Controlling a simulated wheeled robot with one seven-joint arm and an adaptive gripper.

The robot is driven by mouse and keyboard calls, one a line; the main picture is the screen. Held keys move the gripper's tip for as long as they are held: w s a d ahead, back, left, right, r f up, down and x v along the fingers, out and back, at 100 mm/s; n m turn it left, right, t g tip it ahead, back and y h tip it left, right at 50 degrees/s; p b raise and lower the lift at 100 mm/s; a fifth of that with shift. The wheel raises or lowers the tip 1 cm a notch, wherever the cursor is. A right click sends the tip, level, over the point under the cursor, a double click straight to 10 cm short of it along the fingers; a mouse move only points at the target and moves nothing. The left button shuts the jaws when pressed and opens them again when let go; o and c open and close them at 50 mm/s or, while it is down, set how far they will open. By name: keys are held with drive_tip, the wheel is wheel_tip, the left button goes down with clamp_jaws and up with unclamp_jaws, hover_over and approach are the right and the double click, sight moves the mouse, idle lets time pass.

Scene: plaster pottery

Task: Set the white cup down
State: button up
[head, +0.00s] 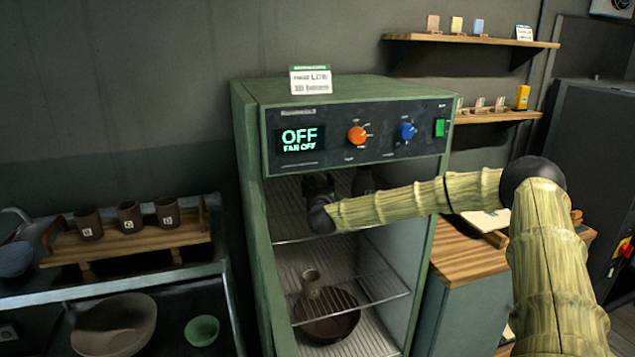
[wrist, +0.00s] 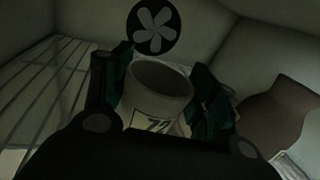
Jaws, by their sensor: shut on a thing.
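The white cup (wrist: 158,100) is upright between the two dark green fingers of my gripper (wrist: 162,84) in the wrist view. The fingers are shut on its sides. It has a label with dark figures, perhaps 72, and its mouth looks empty. In the head view my gripper (head: 318,188) is inside the open green cabinet (head: 243,200), at the upper wire shelf (head: 290,205). There the arm and gripper hide the cup. I cannot tell whether the cup's base touches the shelf.
A dark vessel (head: 363,182) stands right of my gripper on the upper shelf; a brown shape (wrist: 272,118) shows right in the wrist view. A brown bowl (head: 330,328) and small vessel (head: 312,285) are below. Bare wire rack (wrist: 45,95) lies left of the cup.

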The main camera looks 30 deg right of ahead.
drive_tip(key=shift+f+b, duration=0.2)
drive_tip(key=shift+b, duration=0.1)
drive_tip(key=o, duration=1.2)
drive_tip(key=shift+r, duration=0.1)
drive_tip(key=shift+r+p, duration=0.15)
drive_tip(key=shift+p, duration=0.15)
drive_tip(key=shift+s+a+f+b, duration=0.15)
drive_tip(key=shift+s+f+b, duration=0.1)
drive_tip(key=shift+s+b, duration=0.15)
drive_tip(key=b+v, duration=0.4)
drive_tip(key=v, duration=0.7)
drive_tip(key=shift+s+a+r, duration=0.1)
drive_tip(key=shift+r, duration=0.05)
